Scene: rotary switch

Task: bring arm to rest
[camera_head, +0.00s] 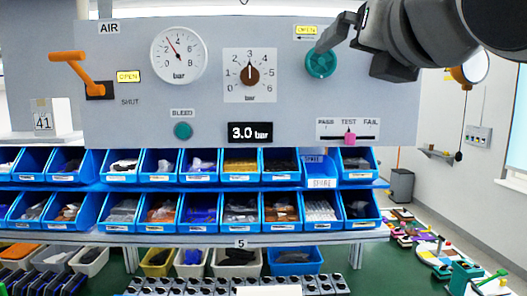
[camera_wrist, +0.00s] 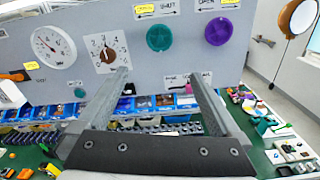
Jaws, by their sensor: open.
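The rotary switch is a brown knob (camera_head: 250,75) on a white 0–6 bar scale plate, its pointer up at about 3. It also shows in the wrist view (camera_wrist: 108,54). A display (camera_head: 250,132) below it reads 3.0 bar. My gripper (camera_head: 350,54) is at the upper right of the head view, in front of the panel and just right of a teal round knob (camera_head: 321,63). In the wrist view its two fingers (camera_wrist: 161,78) are wide apart with nothing between them. It is clear of the rotary switch.
The grey panel (camera_head: 215,120) also carries an orange lever (camera_head: 78,70), a round gauge (camera_head: 178,55), a teal bleed button (camera_head: 183,131) and a pink slider (camera_head: 350,139). A purple knob (camera_wrist: 218,31) shows in the wrist view. Blue bins (camera_head: 200,210) fill shelves below.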

